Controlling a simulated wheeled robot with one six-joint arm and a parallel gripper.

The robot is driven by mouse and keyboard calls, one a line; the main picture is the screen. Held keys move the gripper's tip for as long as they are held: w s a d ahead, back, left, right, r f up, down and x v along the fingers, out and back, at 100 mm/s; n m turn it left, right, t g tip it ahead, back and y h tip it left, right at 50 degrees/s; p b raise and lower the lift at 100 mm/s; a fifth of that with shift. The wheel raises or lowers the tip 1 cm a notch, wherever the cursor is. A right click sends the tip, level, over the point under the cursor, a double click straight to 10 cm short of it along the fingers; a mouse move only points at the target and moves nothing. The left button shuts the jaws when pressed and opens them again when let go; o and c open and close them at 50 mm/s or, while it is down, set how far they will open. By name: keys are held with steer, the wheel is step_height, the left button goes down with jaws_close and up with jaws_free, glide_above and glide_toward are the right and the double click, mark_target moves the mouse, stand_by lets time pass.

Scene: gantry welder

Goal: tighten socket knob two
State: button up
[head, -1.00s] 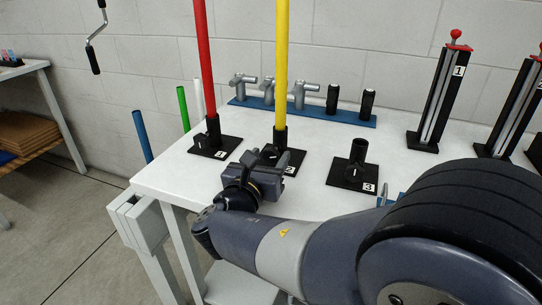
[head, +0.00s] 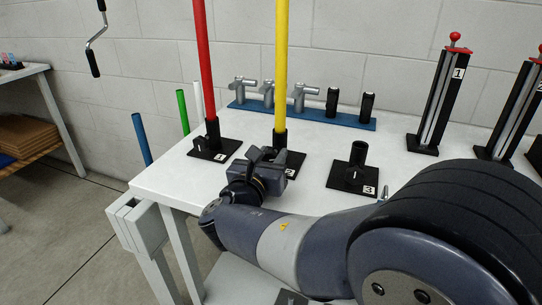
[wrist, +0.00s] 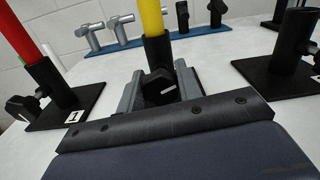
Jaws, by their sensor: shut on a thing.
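The yellow pole (head: 281,70) stands upright in black socket two (head: 280,139), whose base carries the label 2 (head: 290,173). Socket two's black knob (wrist: 159,86) shows in the wrist view on the near side of the socket, with a pale mark on it. My gripper (head: 263,154) reaches in from the front, and its grey fingers (wrist: 158,89) lie on either side of the knob, shut on it. In the head view the gripper hides the knob and part of the base.
The red pole (head: 203,60) stands in socket one (head: 212,134) to the left. Empty socket three (head: 357,155) is to the right. A blue rack (head: 310,115) with grey and black handles lies behind. Numbered black stands (head: 436,105) are at the right.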

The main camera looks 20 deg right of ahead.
steer(key=shift+c, duration=1)
steer(key=shift+f, duration=0.1)
steer(key=m+b, duration=0.3)
steer(key=shift+f, duration=0.1)
steer(key=m+b, duration=0.3)
steer(key=m, duration=0.1)
steer(key=shift+d+b, duration=0.1)
steer(key=shift+b, duration=0.3)
steer(key=shift+m, duration=0.3)
steer(key=o, duration=1)
steer(key=shift+c, duration=0.2)
